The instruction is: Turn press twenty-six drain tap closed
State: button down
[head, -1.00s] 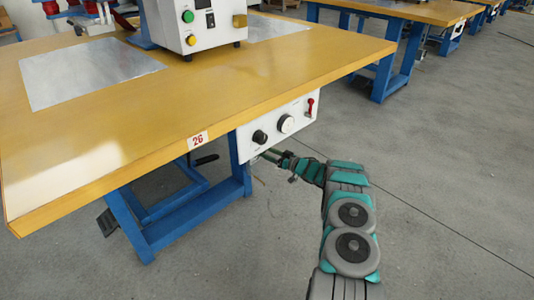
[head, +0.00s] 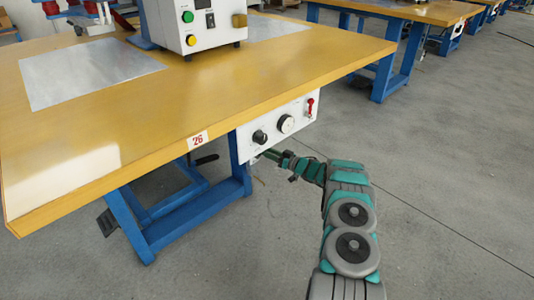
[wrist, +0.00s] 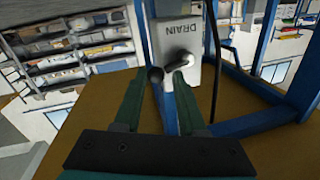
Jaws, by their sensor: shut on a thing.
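The drain tap shows in the wrist view as a lever with a dark round knob (wrist: 155,75) and a metal pivot (wrist: 181,57), on a grey plate marked DRAIN (wrist: 178,28). My gripper (wrist: 159,77) has one finger on each side of the knob and is shut on the tap lever. The lever slants from the pivot down to the left in that view. In the head view, my gripper (head: 263,155) is below the white control panel (head: 282,126) of the table labelled 26 (head: 198,140). The tap is too small to make out there.
The yellow tabletop (head: 120,130) overhangs on blue legs (head: 240,165) close to my gripper. The panel carries a black knob (head: 260,137), a gauge (head: 286,124) and a red switch (head: 311,106). A dark cable (wrist: 215,60) hangs beside the drain plate. Floor on the right is clear.

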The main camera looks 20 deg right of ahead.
jog(key=n, duration=0.1)
jog(key=n+b, duration=0.1)
jog(key=a+n, duration=0.1)
jog(key=n, duration=0.1)
jog(key=shift+s+r+g, duration=0.25)
jog(key=shift+r+g, duration=0.1)
jog(key=shift+g, duration=0.05)
jog(key=c, duration=0.8)
grip_release()
jog(key=o, duration=0.3)
jog(key=shift+r+h, duration=0.1)
jog(key=shift+h, duration=0.3)
jog(key=v, duration=0.7)
jog(key=shift+s+d, duration=0.2)
jog(key=shift+s, duration=0.1)
